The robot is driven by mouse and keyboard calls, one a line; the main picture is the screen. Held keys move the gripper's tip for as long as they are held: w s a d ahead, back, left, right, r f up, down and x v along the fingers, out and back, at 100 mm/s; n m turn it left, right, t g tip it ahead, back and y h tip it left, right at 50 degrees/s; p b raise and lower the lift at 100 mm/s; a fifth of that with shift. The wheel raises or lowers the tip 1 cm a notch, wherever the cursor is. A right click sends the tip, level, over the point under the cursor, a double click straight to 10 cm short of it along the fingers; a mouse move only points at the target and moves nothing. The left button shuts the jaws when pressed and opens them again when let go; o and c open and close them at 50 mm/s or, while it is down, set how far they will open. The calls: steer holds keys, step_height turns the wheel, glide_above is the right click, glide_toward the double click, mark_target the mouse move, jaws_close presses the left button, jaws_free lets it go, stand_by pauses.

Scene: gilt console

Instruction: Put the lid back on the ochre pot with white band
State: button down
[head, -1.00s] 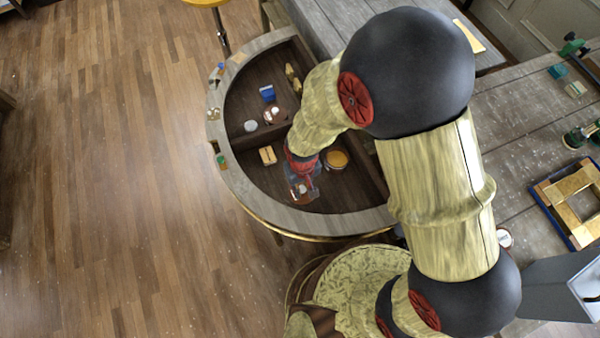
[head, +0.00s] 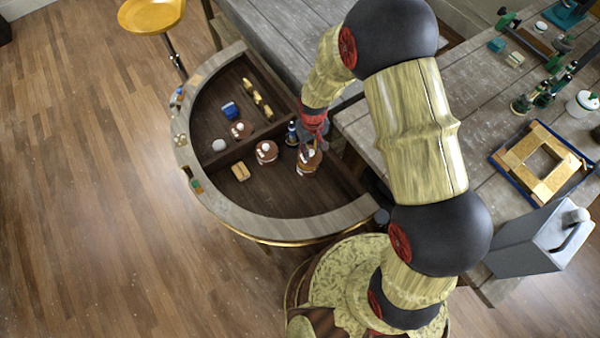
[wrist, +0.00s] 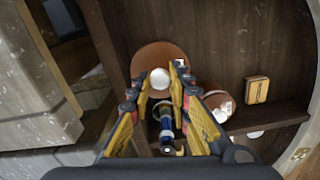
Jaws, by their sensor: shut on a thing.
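The ochre-brown pot (head: 307,170) stands in the right part of the front compartment of the half-round console. Its brown lid (wrist: 150,55) with a round white knob (wrist: 160,78) is over its mouth. My gripper (head: 312,143) is above the pot, shut on the lid's knob; the fingertips are on either side of it in the wrist view (wrist: 161,76). The lid hides most of the pot from above. I cannot tell whether the lid rests on the rim or hangs just above it.
A blue bottle (wrist: 167,122) is close to my gripper. A wooden block (head: 240,172) lies further left. The front compartment floor has free room.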

steer(key=shift+w+a+r+n, duration=0.15)
steer(key=shift+w+a+n, duration=0.1)
steer(key=shift+w, duration=0.2)
steer(key=shift+w+a+r+n, duration=0.15)
steer(key=shift+w+n, duration=0.1)
steer(key=shift+w, duration=0.15)
steer(key=shift+s+d+n, duration=0.1)
steer(key=shift+s+n, duration=0.1)
steer(key=shift+n, duration=0.2)
steer(key=shift+f+b, duration=2.05)
steer(key=shift+f, duration=1.1)
steer(key=shift+f, duration=0.1)
steer(key=c, duration=1.6)
jaws_free()
steer(key=shift+o, duration=1)
steer(key=o, duration=0.3)
